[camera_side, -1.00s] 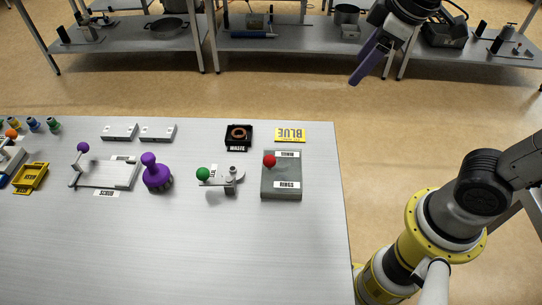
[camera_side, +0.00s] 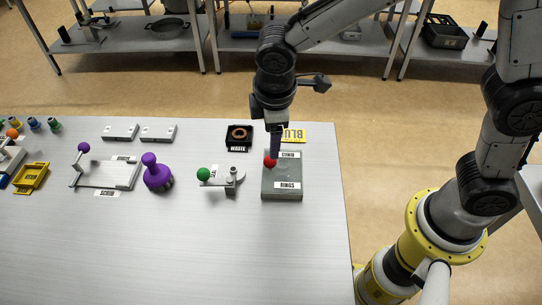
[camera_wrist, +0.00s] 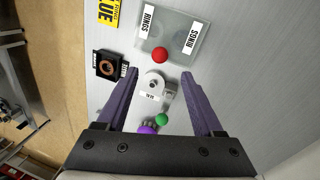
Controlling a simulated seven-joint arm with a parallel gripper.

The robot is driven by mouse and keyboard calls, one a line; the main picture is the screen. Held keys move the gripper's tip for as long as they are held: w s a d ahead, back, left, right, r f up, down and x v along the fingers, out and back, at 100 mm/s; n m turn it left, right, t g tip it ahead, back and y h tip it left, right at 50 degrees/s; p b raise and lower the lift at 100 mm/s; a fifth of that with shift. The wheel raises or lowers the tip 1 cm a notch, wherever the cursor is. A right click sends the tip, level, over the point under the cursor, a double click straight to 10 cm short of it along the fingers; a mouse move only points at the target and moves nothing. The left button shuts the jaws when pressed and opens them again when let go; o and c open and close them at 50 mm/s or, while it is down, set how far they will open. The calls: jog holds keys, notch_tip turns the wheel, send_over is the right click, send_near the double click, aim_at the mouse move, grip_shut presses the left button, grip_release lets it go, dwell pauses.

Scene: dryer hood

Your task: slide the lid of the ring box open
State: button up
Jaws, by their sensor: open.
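The ring box (camera_side: 282,182) is a flat grey box labelled RINGS near the right edge of the table. Its lid bears a red ball knob (camera_side: 269,161) near the far left corner. In the wrist view the box (camera_wrist: 178,42) looks translucent and the red knob (camera_wrist: 160,55) lies just past the fingertips, centred between them in the picture. My gripper (camera_side: 275,155) points down above the far edge of the box, close to the knob. Its purple fingers (camera_wrist: 159,75) are apart with nothing held between them. I cannot tell the exact height gap to the knob.
The table front is clear.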

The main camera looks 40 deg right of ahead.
send_near(283, 164)
jog(key=f, duration=0.1)
jog(key=w+a+f, duration=0.1)
jog(key=f, duration=0.1)
jog(key=w+a+f, duration=0.1)
jog(key=f, duration=0.1)
jog(key=shift+w+a+f, duration=0.1)
jog(key=shift+a+f, duration=0.05)
jog(key=shift+a, duration=0.05)
grip_shut()
dwell(1.2)
